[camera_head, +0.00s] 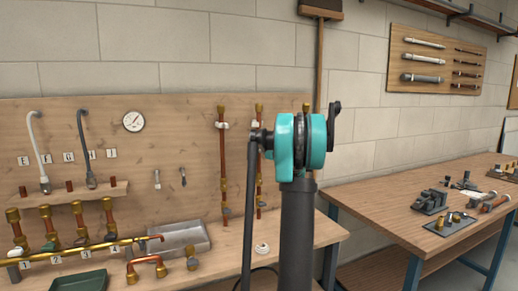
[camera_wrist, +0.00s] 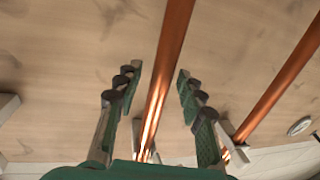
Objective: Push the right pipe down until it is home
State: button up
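My gripper is hidden behind my arm there. In the wrist view my gripper (camera_wrist: 159,72) is open, with a finger on each side of a copper pipe (camera_wrist: 169,50) and gaps on both sides. This view looks turned over, so that pipe appears to be the right one and the other (camera_wrist: 285,85) the left. I cannot tell how deep the pipe lies between the fingers.
A gauge (camera_head: 134,121) hangs on the board; it also shows in the wrist view (camera_wrist: 299,126). A metal tray (camera_head: 182,239), a green tray (camera_head: 80,284) and a white round piece (camera_head: 261,249) are on the bench. A second table (camera_head: 385,200) with tools stands right.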

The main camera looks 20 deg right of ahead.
jog(key=shift+s, duration=0.1)
jog(key=v, duration=1.1)
jog(key=shift+s, duration=0.4)
jog(key=shift+d, duration=0.15)
